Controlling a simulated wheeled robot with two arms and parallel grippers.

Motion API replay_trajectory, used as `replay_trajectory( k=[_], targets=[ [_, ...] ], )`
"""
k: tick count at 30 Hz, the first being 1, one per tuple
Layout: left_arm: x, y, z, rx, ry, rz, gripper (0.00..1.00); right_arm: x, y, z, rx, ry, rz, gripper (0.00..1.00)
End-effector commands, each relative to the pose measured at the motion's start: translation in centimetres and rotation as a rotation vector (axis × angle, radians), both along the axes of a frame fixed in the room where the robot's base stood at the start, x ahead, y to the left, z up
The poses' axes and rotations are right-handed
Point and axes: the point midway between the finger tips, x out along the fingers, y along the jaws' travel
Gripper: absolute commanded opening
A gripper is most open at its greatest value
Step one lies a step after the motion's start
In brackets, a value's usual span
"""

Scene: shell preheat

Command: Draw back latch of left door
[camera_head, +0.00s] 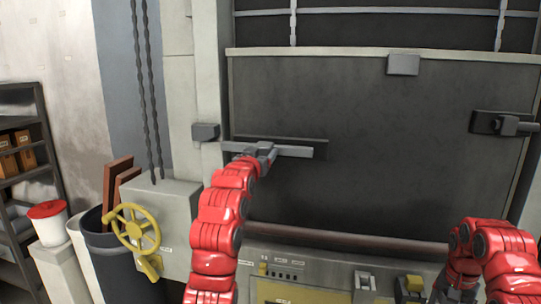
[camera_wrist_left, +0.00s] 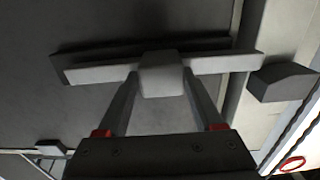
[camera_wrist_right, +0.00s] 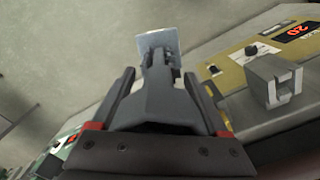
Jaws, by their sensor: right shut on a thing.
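The latch (camera_head: 295,151) is a grey sliding bar on a dark backing strip, on the left side of the large dark door (camera_head: 380,120). My left gripper (camera_head: 262,150) is at its block-shaped knob. In the left wrist view the fingers of my left gripper (camera_wrist_left: 162,85) stand on either side of the pale knob (camera_wrist_left: 162,75); whether they press on it is unclear. The bar's end lies close to the grey keeper block (camera_wrist_left: 285,82) on the frame. My right gripper (camera_wrist_right: 165,95) is shut on a grey handled thing with a pale square plate (camera_wrist_right: 155,42) at its end.
A control console (camera_head: 285,290) with a grey block (camera_head: 363,283) runs below the door. A yellow handwheel (camera_head: 136,228) stands at left by a dark bin (camera_head: 110,265). Another latch fitting (camera_head: 490,123) is at the door's right side.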

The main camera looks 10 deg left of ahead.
Motion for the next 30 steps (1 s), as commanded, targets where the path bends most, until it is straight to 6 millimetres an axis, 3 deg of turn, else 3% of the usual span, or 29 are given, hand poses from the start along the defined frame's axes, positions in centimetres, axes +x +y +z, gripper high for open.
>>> replay_trajectory(
  k=[1, 4, 17, 23, 30],
  targets=[
    [0.0, -0.2, -0.1, -0.001, 0.002, -0.004, 0.77, 0.0, 0.0, 0.1, -0.001, -0.001, 0.000, 0.00],
    [0.0, -0.2, 0.0, -0.001, 0.001, -0.003, 0.93, 0.0, 0.0, 0.1, -0.001, -0.001, 0.000, 0.00],
    [-0.6, 0.1, -0.1, 0.001, 0.000, 0.001, 0.93, 0.0, 0.0, -0.3, -0.001, -0.001, 0.000, 0.00],
    [-3.3, 0.2, -0.3, 0.003, -0.002, 0.001, 0.93, 0.0, 0.0, -1.4, -0.001, -0.001, 0.000, 0.00],
    [-7.8, 0.2, -0.3, 0.001, -0.001, -0.001, 0.93, 0.0, 0.0, -2.7, -0.001, -0.001, 0.000, 0.00]
  ],
)
